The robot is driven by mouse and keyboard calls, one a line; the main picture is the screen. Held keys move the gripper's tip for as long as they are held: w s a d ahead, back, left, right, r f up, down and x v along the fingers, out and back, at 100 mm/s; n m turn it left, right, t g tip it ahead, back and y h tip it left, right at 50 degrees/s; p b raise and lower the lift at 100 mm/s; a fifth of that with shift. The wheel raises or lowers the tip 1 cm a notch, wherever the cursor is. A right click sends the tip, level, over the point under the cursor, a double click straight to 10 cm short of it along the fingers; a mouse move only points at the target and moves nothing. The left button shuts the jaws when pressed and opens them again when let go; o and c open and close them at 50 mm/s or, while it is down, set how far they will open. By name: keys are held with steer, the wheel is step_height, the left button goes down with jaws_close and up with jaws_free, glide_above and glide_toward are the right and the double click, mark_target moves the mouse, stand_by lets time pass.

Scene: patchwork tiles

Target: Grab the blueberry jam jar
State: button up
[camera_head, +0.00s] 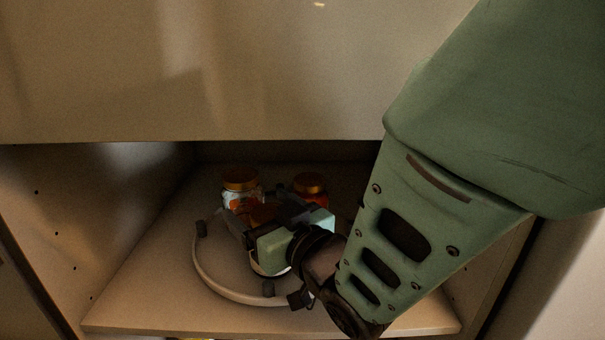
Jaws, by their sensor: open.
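Three jars stand on a round turntable inside a cabinet. The back left jar (241,187) has a gold lid and a pale label with orange-red fruit. The back right jar (311,186) has a gold lid and orange-red contents, partly hidden by my gripper. A third, nearer jar (263,214) shows a brownish-gold lid between my gripper's fingers, with most of its body hidden. I cannot tell which label shows blueberries. My gripper (254,208) is open, its fingers on either side of the near jar's lid; I cannot tell whether they touch it.
The cabinet shelf (150,297) is bare at the left. A side wall (90,220) stands at left, and a panel (200,80) hangs above the opening.

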jaws_close()
steer(key=shift+r, duration=0.1)
steer(key=shift+r, duration=0.1)
stand_by(0.3)
